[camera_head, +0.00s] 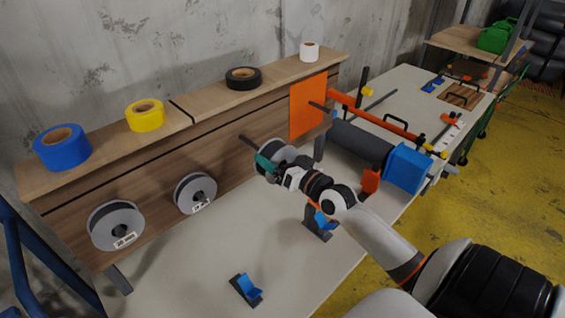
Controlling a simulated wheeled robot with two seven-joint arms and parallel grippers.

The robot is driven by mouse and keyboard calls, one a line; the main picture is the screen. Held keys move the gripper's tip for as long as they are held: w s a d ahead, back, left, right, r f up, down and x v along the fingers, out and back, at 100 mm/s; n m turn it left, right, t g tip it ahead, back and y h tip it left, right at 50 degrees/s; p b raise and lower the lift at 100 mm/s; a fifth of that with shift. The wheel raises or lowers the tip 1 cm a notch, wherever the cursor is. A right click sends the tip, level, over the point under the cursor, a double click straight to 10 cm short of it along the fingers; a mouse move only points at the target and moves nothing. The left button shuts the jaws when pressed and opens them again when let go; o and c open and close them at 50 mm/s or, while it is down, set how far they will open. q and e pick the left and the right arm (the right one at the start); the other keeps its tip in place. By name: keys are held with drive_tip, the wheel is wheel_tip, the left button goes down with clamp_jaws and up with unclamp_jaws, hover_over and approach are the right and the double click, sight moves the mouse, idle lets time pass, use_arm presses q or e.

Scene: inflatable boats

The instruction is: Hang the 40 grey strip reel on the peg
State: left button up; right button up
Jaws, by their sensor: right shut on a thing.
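My right gripper (266,165) is shut on a grey strip reel (279,153), holding it in front of the wooden back board. A dark peg (246,141) sticks out of the board just to the left of the reel. The peg's end comes close to the reel's upper left edge, and I cannot tell whether it enters the reel's hole. The gripper partly covers the reel, and no number on it can be read. My left gripper is not in view.
Two more grey reels, a left one (117,226) and a middle one (195,194), hang on the board. Blue (62,152), yellow (145,120), black and white tape rolls stand on the shelf above. A blue-and-black holder (246,290) sits on the pale bench. An orange panel (306,108) is to the right.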

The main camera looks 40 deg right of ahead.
sight(254, 144)
drive_tip(key=shift+w+f, duration=0.1)
drive_tip(key=shift+w, duration=0.8)
drive_tip(key=shift+w+a+f+b, duration=0.15)
drive_tip(key=shift+w+b, duration=0.5)
drive_tip(key=shift+w, duration=0.95)
drive_tip(key=shift+w+a+r+b, duration=0.1)
drive_tip(key=shift+w+b, duration=0.5)
drive_tip(key=shift+w, duration=1)
drive_tip(key=shift+w+f+b, duration=0.3)
drive_tip(key=shift+w, duration=0.4)
drive_tip(key=o, duration=1.1)
drive_tip(key=shift+c, duration=0.2)
drive_tip(key=shift+a+f, duration=0.1)
drive_tip(key=shift+s, duration=0.15)
